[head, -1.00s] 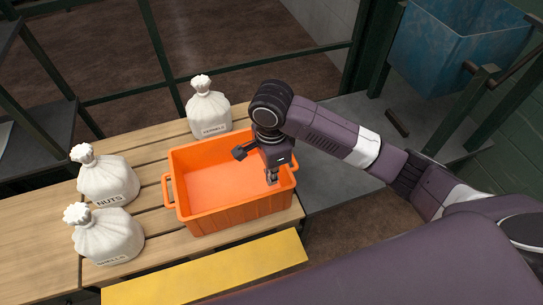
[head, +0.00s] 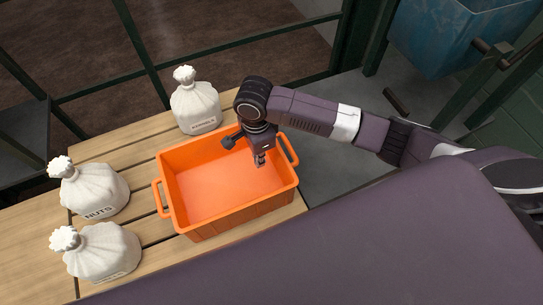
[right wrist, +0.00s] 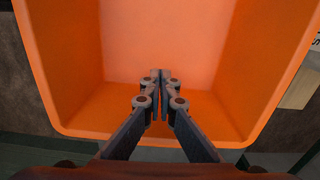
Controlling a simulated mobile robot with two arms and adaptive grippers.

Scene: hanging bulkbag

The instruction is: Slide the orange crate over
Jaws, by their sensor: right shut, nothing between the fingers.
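The orange crate (head: 186,222) is an open, empty box with a handle at each end, sitting on the slatted wooden table. My right gripper (head: 260,160) is shut and empty, pointing down inside the crate near its right end wall. In the right wrist view my closed fingers (right wrist: 161,76) are over the crate's interior, and the crate's rim (right wrist: 40,70) runs around them. I cannot tell whether the fingertips touch the crate. My left gripper does not show.
A white sack (head: 196,106) stands behind the crate. A sack marked NUTS (head: 92,190) and another white sack (head: 103,254) stand to its left. The slatted table (head: 100,150) ends just right of the crate. A blue bin (head: 450,35) is at the upper right.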

